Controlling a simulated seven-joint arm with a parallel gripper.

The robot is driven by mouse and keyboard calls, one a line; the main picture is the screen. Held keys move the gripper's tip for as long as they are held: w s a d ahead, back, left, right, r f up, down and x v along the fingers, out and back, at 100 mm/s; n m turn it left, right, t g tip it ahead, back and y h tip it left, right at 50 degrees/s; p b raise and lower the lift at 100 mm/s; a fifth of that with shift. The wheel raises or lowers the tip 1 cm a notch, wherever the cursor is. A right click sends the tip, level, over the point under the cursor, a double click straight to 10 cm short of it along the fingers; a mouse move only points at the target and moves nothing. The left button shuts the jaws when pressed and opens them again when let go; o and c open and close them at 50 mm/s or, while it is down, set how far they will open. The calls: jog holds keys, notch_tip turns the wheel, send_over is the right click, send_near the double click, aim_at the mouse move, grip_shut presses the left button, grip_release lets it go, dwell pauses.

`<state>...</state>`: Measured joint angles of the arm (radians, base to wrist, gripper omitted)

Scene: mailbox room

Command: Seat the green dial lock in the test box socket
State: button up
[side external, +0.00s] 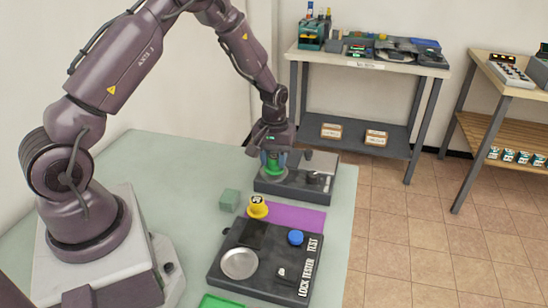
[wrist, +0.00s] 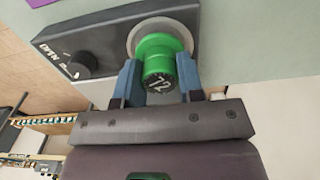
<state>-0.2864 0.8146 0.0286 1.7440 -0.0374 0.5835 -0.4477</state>
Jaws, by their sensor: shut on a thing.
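The green dial lock (side external: 273,168) is between the fingers of my gripper (side external: 274,163) at the left end of a dark grey box (side external: 282,187). In the wrist view the lock (wrist: 158,45) has a black end marked 72. The blue fingers of my gripper (wrist: 159,84) are shut on its sides. A round silver plate (wrist: 135,39) on the box shows around the lock; I cannot tell whether the lock touches it. A separate dark box (side external: 263,277), marked LOCK TESTER and TEST, lies nearer the camera, with a silver round dish (side external: 239,263) and a blue button (side external: 295,237).
A yellow dial lock (side external: 257,207) stands by a purple mat (side external: 292,218). The grey box has a knob (wrist: 83,64) beside the word OPEN. The green table (side external: 180,165) is clear behind the block.

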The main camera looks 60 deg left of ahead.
jog(key=shift+f, duration=0.45)
dwell(0.5)
jog(key=shift+f, duration=0.25)
jog(key=o, duration=1.2)
jog(key=shift+o, duration=0.2)
jog(key=shift+r, duration=3)
